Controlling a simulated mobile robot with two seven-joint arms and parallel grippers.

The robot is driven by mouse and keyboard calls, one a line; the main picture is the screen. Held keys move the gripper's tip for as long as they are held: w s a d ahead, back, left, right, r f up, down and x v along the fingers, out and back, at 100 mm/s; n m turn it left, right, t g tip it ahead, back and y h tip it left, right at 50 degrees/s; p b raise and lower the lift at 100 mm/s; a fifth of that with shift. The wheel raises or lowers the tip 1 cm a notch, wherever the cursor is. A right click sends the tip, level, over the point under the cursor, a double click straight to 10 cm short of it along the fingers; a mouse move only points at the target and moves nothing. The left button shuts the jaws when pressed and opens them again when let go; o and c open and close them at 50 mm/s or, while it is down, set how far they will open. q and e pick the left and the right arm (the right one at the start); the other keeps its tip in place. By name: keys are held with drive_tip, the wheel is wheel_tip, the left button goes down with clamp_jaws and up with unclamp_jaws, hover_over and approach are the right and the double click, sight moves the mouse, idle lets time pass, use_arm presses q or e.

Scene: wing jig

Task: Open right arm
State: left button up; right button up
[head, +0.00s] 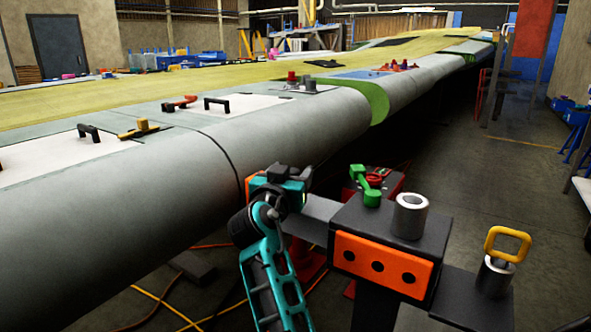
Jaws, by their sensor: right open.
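A jig arm stands low at the right. Its black block (345,217) has an orange front plate (380,263) with dark holes, and a steel bushing (410,215) on top. A grey bar (313,216) runs left from the block toward the wing's edge. A pin with a yellow loop handle (507,245) stands upright at the block's right. My right gripper (283,182), on a teal arm, is at the bar's left end and is open; its fingers are small and partly hidden, so I cannot tell whether they touch the bar. My left gripper is out of view.
The long grey wing (300,130) fills the left and centre, with black handles (217,104) on pale panels. A green clamp handle (366,188) is behind the block. Orange and yellow cables (160,300) lie on the floor. Open floor (480,180) is at the right.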

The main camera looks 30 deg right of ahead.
drive_tip(key=shift+w+d, duration=0.2)
drive_tip(key=shift+c, duration=0.3)
clamp_jaws()
idle(0.4)
